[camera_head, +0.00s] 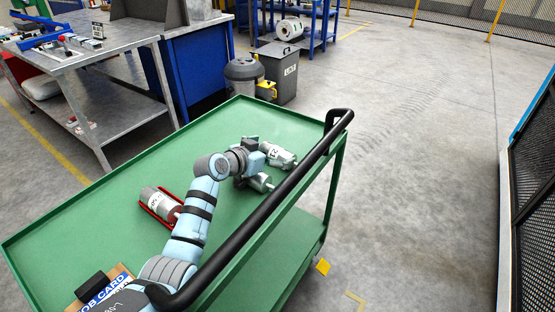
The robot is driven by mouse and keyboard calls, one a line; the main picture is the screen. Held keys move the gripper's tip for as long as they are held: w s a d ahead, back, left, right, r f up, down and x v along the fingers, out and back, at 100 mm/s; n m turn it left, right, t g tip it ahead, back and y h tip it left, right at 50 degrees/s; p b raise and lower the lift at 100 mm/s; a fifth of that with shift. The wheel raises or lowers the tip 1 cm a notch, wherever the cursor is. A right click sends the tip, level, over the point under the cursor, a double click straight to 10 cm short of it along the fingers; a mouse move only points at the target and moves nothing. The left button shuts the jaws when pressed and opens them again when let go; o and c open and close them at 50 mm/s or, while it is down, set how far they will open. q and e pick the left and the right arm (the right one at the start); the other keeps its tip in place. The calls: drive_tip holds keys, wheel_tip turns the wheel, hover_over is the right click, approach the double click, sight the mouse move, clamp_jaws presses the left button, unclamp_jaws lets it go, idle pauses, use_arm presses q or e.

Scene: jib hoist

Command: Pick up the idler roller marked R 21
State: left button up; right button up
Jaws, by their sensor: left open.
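A grey idler roller (281,157) with a white label, on which I can make out what looks like "21", lies on the green cart top (120,228) near the black handle. My left gripper (258,163) is open, low over the cart and close beside this roller on its left. I cannot tell whether they touch. A second grey roller (262,183) lies just in front, partly hidden by the gripper. My right gripper is not in view.
A black handle bar (262,212) runs along the cart's right side. A job card (103,292) lies at the near left corner. A dark bin (281,72) stands beyond the cart, and a grey workbench (100,62) at the back left. The cart's far left part is clear.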

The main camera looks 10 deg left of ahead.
use_arm(q)
drive_tip(key=shift+s+a+r, duration=0.1)
drive_tip(key=c, duration=1.2)
